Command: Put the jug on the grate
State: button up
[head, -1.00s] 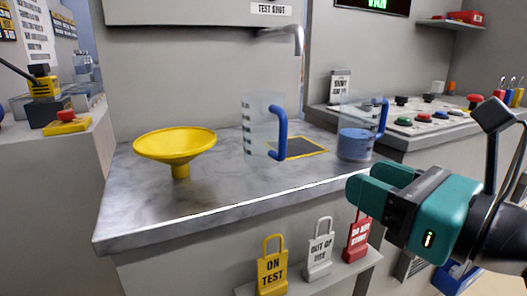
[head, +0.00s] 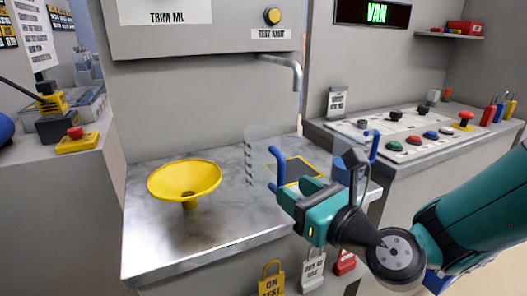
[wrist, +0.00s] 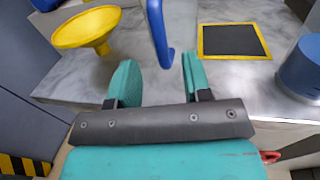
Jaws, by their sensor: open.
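A clear jug (head: 258,158) with a blue handle (head: 277,168) stands upright on the steel counter and looks empty. The grate (head: 308,170), a dark square with a yellow border, lies to its right; it shows bare in the wrist view (wrist: 232,41). A second jug (head: 344,172) with blue liquid stands right of the grate, partly hidden by my arm. My gripper (head: 290,192) is open and empty in front of the first jug. In the wrist view the handle (wrist: 158,30) is just beyond the gap between my fingertips (wrist: 159,74), not clearly between them.
A yellow funnel (head: 185,181) stands on the counter (head: 235,225) to the left. A spout (head: 293,70) hangs above the back of the counter. Padlock-shaped tags hang at the front, and a button panel (head: 405,135) is at right.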

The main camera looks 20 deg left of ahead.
aim_at(283, 181)
jog(key=p+x, duration=0.2)
jog(key=x, duration=0.1)
jog(key=p+x, duration=0.1)
jog(key=shift+w+a+r+p, duration=0.1)
jog(key=shift+w+r+p, duration=0.05)
jog(key=shift+r+p, duration=0.2)
jog(key=shift+w+a+f, duration=0.2)
jog(key=shift+a, duration=0.1)
grip_shut()
